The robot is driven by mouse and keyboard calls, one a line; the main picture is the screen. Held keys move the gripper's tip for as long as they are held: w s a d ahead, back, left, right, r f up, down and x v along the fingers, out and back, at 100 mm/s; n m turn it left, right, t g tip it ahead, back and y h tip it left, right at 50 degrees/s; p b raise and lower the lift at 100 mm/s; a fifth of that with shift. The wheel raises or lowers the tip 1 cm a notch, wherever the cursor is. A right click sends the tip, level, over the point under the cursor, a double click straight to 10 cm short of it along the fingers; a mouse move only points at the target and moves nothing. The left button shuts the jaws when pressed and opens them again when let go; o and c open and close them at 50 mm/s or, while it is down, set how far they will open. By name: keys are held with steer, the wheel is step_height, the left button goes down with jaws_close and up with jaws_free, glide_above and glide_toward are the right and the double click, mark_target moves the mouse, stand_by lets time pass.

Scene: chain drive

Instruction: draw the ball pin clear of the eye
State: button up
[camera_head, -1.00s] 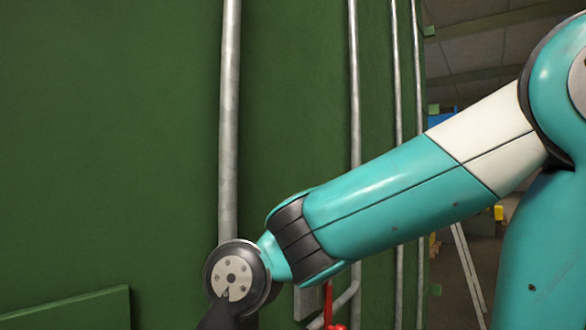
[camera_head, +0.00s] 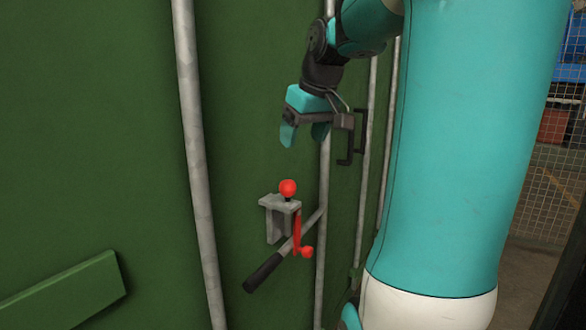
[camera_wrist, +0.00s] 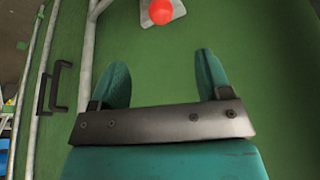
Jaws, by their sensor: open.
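The ball pin shows as a red ball (camera_head: 288,187) on top of a grey bracket (camera_head: 280,203) fixed to the green wall. The red ball also shows in the wrist view (camera_wrist: 161,12) at the top edge. A red strap-like part (camera_head: 297,232) hangs below the bracket, with a second red knob (camera_head: 307,252) at its lower end. The eye itself I cannot make out; the bracket hides it. My gripper (camera_head: 304,136) is open and empty, above the ball and apart from it. Its two teal fingers (camera_wrist: 163,82) show in the wrist view with only green wall between them.
A grey lever with a black grip (camera_head: 263,273) slants down-left just below the bracket. Vertical grey pipes (camera_head: 195,130) run along the green wall (camera_head: 90,130). A black handle (camera_head: 358,140) stands right of my gripper. A green ledge (camera_head: 65,290) juts out lower left.

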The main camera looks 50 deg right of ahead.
mark_target(289, 181)
steer(key=p+x, duration=0.2)
steer(key=x, duration=1.2)
steer(key=shift+w+f, duration=0.15)
steer(key=shift+f, duration=0.05)
steer(key=shift+c, duration=0.5)
steer(key=c, duration=1)
steer(key=shift+r, duration=0.15)
